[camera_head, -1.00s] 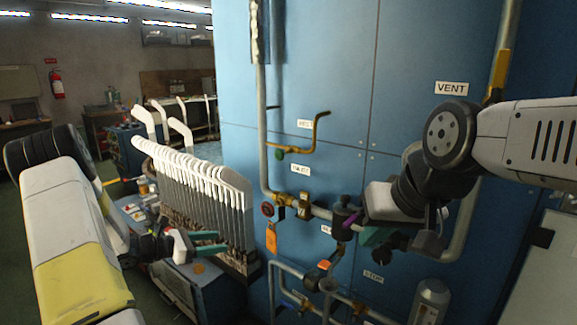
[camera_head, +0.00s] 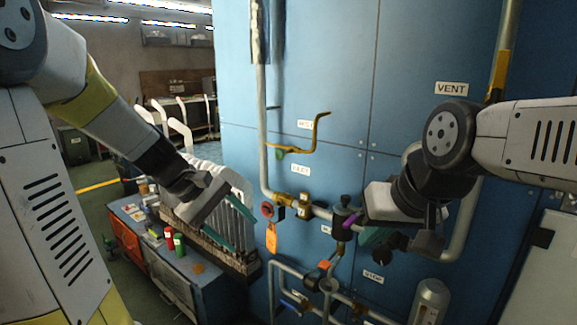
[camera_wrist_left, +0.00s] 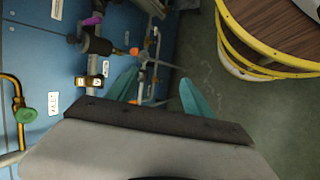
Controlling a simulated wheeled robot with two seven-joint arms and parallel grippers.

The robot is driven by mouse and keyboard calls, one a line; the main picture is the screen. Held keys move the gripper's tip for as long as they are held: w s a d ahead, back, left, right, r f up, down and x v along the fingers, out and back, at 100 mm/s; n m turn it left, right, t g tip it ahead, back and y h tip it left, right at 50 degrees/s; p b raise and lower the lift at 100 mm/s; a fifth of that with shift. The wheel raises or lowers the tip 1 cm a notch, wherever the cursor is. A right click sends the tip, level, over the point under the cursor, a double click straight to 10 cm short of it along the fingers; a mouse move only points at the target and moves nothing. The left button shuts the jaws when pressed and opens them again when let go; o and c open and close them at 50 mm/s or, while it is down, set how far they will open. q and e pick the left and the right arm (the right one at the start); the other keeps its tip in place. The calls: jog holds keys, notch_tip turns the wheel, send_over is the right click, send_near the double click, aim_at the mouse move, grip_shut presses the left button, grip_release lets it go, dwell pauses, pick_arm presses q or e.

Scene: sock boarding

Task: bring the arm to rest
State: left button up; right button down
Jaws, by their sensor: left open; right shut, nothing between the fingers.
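My left gripper (camera_head: 231,215) is open, with its two teal fingers apart and nothing between them. It hangs in front of the row of white sock forms (camera_head: 208,152) and hides part of that row. Its fingers also show in the left wrist view (camera_wrist_left: 158,93), empty, with the blue panel to one side and the floor beyond. My right gripper (camera_head: 385,240) is at the right, close to the pipes on the blue panel. It is shut and empty, and its fingertips are partly hidden by its own wrist.
The blue panel (camera_head: 340,90) with pipes, a brass valve (camera_head: 292,203) and an orange tag (camera_head: 271,238) stands close on the right. A cart (camera_head: 205,285) holds red and green cans. A yellow-railed round thing (camera_wrist_left: 265,45) shows in the left wrist view. Open floor lies left.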

pick_arm(q)
jog(key=s+a+r+m+t+y, duration=0.2)
jog(key=s+r+m+t+y, duration=0.2)
jog(key=s+m, duration=0.5)
jog(key=shift+s+a+r+y, duration=0.4)
jog(key=shift+s+r, duration=0.75)
jog(key=shift+s, duration=0.1)
